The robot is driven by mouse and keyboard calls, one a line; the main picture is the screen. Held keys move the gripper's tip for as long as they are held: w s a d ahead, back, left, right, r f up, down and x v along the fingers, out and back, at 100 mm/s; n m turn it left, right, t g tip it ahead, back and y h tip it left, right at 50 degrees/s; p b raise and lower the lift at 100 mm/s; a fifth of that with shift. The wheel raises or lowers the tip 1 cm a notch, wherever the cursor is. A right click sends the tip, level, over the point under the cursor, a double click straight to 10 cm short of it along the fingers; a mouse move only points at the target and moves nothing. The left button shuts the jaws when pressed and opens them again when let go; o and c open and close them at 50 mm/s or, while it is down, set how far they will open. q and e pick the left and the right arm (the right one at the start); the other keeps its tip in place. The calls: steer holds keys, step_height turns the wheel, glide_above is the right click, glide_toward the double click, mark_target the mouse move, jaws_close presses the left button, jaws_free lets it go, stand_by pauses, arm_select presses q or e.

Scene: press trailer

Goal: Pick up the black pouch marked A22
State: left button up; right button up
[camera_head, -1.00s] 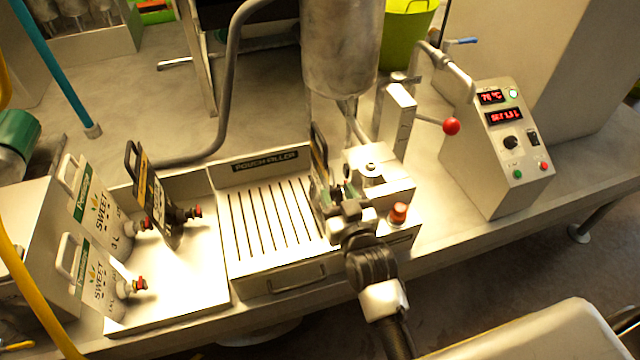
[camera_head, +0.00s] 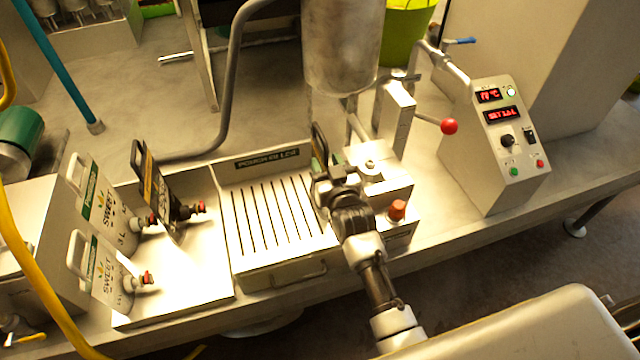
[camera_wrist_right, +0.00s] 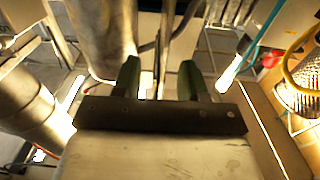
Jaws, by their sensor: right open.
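One black pouch (camera_head: 155,190) with a loop handle and a red-capped spout stands tilted in the left tray, beside the white pouches. A second black pouch (camera_head: 319,141) stands at the right end of the slotted filler tray, mostly hidden behind my right gripper (camera_head: 326,178). I cannot read A22 on either one. My right gripper is open at this second pouch; I cannot tell whether they touch. In the right wrist view its two green fingers (camera_wrist_right: 159,80) are apart, with dark strips beyond them. My left gripper is not in view.
White pouches (camera_head: 108,202) stand in the left tray. A steel tank (camera_head: 342,45) hangs above the filler tray (camera_head: 268,222). A red-knobbed lever (camera_head: 449,126), an orange-red button (camera_head: 398,210) and a control box (camera_head: 500,150) are to the right.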

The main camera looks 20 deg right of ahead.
jaws_close()
